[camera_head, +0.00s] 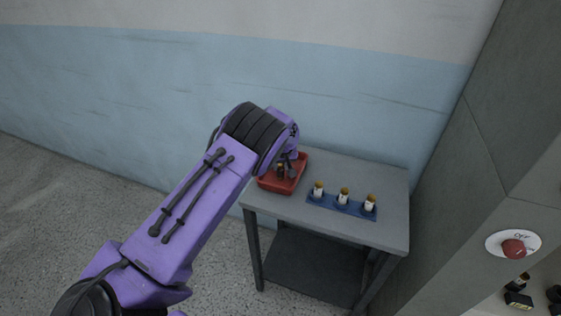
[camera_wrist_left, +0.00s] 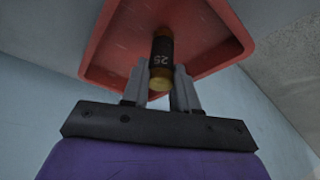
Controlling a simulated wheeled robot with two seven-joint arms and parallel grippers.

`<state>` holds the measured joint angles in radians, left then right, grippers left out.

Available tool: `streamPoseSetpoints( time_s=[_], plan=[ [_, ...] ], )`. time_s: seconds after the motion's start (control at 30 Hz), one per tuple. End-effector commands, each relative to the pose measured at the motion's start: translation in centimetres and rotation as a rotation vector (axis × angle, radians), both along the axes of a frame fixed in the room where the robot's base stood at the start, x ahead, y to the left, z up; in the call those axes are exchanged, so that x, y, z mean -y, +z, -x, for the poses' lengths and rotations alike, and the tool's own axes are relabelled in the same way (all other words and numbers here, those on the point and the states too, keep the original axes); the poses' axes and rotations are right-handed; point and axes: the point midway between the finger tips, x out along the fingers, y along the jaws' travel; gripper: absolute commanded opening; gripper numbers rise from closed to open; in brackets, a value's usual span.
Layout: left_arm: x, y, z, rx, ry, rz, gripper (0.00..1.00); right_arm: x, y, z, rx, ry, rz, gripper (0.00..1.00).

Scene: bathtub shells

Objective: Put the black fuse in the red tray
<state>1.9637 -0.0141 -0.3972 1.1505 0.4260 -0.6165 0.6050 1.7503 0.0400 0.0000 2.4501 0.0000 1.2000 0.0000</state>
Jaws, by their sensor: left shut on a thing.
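The black fuse (camera_wrist_left: 162,60) has a brass-coloured end and the number 25 on it. My left gripper (camera_wrist_left: 161,85) is shut on it. In the head view the left gripper (camera_head: 287,170) is over the red tray (camera_head: 269,186), which sits at the left end of the grey table; the fuse (camera_head: 281,170) shows small and dark there. The red tray fills the upper part of the left wrist view (camera_wrist_left: 215,20), behind the fuse. I cannot tell whether the fuse touches the tray floor. My right gripper is not in view.
A blue holder (camera_head: 327,203) with three white fuses with brass-coloured caps stands on the grey table (camera_head: 388,180), right of the tray. A grey cabinet with a red button (camera_head: 513,249) is at the right. A blue wall is behind the table.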

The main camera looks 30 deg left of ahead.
Motion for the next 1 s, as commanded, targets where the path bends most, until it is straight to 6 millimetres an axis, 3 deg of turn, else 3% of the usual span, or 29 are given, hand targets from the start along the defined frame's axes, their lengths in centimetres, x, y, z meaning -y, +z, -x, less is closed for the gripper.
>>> streamPoseSetpoints(
  time_s=[0.27,0.3,0.37,0.73,1.0],
  plan=[
    [0.0,-0.4,0.0,0.0,0.0,0.0,0.0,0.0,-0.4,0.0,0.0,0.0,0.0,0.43],
    [0.0,-0.3,0.0,0.001,0.0,0.001,0.38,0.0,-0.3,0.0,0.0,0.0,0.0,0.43],
    [0.0,-0.3,0.0,0.0,0.0,0.0,0.54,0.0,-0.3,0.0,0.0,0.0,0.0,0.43],
    [0.2,0.5,0.1,0.002,-0.001,0.001,0.54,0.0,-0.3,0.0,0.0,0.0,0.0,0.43],
    [1.9,6.5,1.9,0.004,-0.003,-0.001,0.54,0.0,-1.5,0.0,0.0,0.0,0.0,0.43]
  ],
)
